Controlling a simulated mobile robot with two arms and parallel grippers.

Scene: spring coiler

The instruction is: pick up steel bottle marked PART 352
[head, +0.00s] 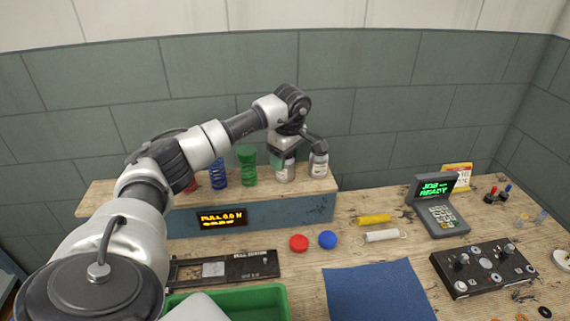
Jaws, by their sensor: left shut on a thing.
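Two small steel bottles stand side by side at the right end of a wooden-topped shelf, in the head view. The right bottle (319,167) is at my left gripper (317,147), whose dark fingers reach down to its top and are shut on it. The left bottle (285,172), with a greenish upper part, is partly behind the gripper's grey body. The labels are too small to read, so I cannot tell which is PART 352. I cannot tell whether the right bottle touches the shelf. My right gripper is not in view.
Blue (219,173) and green (247,165) springs stand left of the bottles. The shelf (300,211) has a lit display (221,217). In front lie red (298,242) and blue (327,239) caps, a blue mat (378,292) and a green tray (270,300). A keypad terminal (438,210) stands right.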

